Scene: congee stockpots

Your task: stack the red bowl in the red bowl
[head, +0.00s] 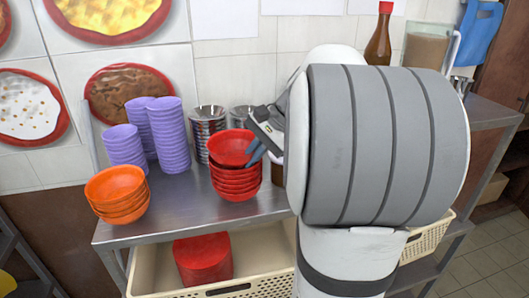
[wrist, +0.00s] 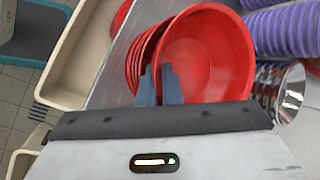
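A red bowl (head: 231,146) sits at the top of a stack of red bowls (head: 236,187) on the metal counter. Its open inside faces up and looks slightly tilted in the head view. In the wrist view this red bowl (wrist: 212,55) fills the middle, with the rims of the stacked bowls (wrist: 138,58) just left of it. My gripper (head: 254,153) is at the bowl's right rim. In the wrist view its fingers (wrist: 160,84) are close together, one on each side of the rim, so it appears shut on the bowl. Whether the bowl is fully seated cannot be told.
Orange bowls (head: 117,194) stand at the front left of the counter (head: 180,207). Purple cup stacks (head: 168,135) and metal cups (head: 208,127) stand behind the red stack. A cream crate (head: 258,264) holding a red container (head: 202,260) is below. A sauce bottle (head: 378,42) stands behind my arm.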

